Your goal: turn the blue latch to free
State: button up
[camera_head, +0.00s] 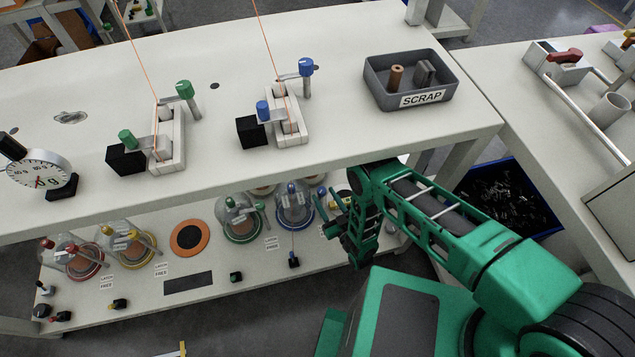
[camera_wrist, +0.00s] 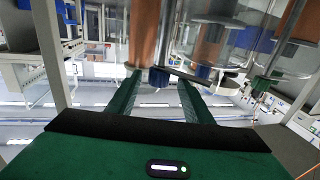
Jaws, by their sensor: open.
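A glass jar with a blue ring (camera_head: 294,212) stands on the lower shelf, with a blue-topped latch part (camera_head: 291,188) on it. My gripper (camera_head: 332,204) is at the shelf, just right of this jar. In the wrist view my open gripper (camera_wrist: 160,98) points at the jars. A blue knob (camera_wrist: 160,78) shows between and beyond the two green fingers, with a dark bar running right from it. I cannot tell whether the fingers touch it. Small shelf labels read "LATCH", but the second word by the blue jar is hard to read.
Green (camera_head: 242,222), yellow (camera_head: 132,250) and red-ringed (camera_head: 82,262) jars stand left along the shelf. The upper tabletop (camera_head: 330,135) overhangs it. It carries green-handled (camera_head: 165,140) and blue-handled (camera_head: 290,115) fixtures and a grey SCRAP tray (camera_head: 378,72). A blue bin (camera_head: 545,228) stands right.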

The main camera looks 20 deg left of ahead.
aim_at(319, 188)
jog(key=x, duration=0.7)
jog(key=shift+w, duration=0.15)
